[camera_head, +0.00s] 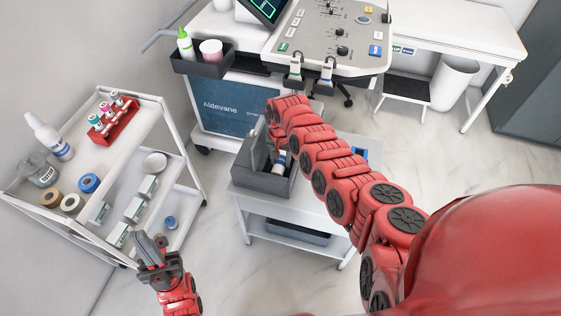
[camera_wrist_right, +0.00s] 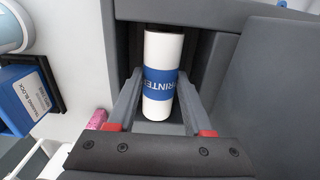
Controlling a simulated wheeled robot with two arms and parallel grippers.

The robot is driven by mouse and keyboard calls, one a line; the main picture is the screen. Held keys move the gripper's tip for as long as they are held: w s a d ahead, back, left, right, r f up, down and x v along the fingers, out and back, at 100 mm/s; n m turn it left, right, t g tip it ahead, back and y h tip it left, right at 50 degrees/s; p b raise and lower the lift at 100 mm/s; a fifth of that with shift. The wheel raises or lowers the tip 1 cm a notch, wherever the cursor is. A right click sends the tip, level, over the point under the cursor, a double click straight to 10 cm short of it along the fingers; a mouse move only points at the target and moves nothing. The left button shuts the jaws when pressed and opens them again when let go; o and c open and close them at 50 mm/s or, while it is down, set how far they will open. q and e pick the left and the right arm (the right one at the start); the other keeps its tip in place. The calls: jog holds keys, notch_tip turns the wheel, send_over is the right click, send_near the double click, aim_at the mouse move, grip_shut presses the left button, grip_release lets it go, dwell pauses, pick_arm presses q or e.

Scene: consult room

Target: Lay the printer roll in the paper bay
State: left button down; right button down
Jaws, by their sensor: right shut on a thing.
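The printer roll (camera_wrist_right: 160,105), white with a blue printed band, stands between the fingers of my right gripper (camera_wrist_right: 161,118) in the right wrist view. The gripper is shut on it. The roll's far end is at a dark recess between grey walls, the paper bay (camera_wrist_right: 205,45); I cannot tell whether the roll rests on its floor. In the head view the roll (camera_head: 281,158) shows partly, at the grey printer housing (camera_head: 262,182) on the white trolley. My right arm covers part of the housing.
The shelf cart (camera_head: 147,114) on the left holds a red tube rack (camera_head: 113,121), bottles, tape rolls and boxes. An ultrasound machine (camera_head: 236,103) stands behind the trolley (camera_head: 257,204). The floor in front is clear.

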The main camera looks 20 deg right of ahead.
aim_at(281, 160)
jog(key=shift+f, duration=0.55)
jog(key=shift+f, duration=0.1)
jog(key=c, duration=0.6)
grip_release()
notch_tip(281, 160, up, 11)
jog(key=shift+w+r, duration=0.1)
jog(key=shift+r, duration=0.55)
jog(key=shift+f, duration=0.1)
